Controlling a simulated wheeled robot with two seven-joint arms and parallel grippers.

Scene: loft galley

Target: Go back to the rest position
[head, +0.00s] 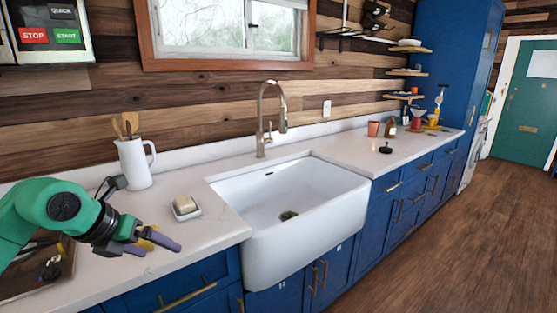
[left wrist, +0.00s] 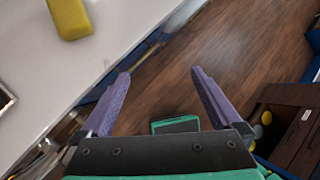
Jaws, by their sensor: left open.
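My left gripper (head: 152,244) is over the front part of the white counter, left of the sink, in the head view. In the left wrist view its two purple fingers (left wrist: 160,75) are spread apart with nothing between them. A yellow sponge-like block (left wrist: 70,17) lies on the counter at the upper left of the wrist view, apart from the fingers. In the head view a yellow piece shows just behind the fingers, mostly hidden by them. My right gripper is in neither view.
A white sink (head: 300,225) with a tall faucet (head: 262,115) is right of the gripper. A white utensil jug (head: 135,165) and a soap dish (head: 187,214) stand near the arm. A dark tray (head: 62,268) lies at the lower left. Wooden floor (head: 450,240) is clear at right.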

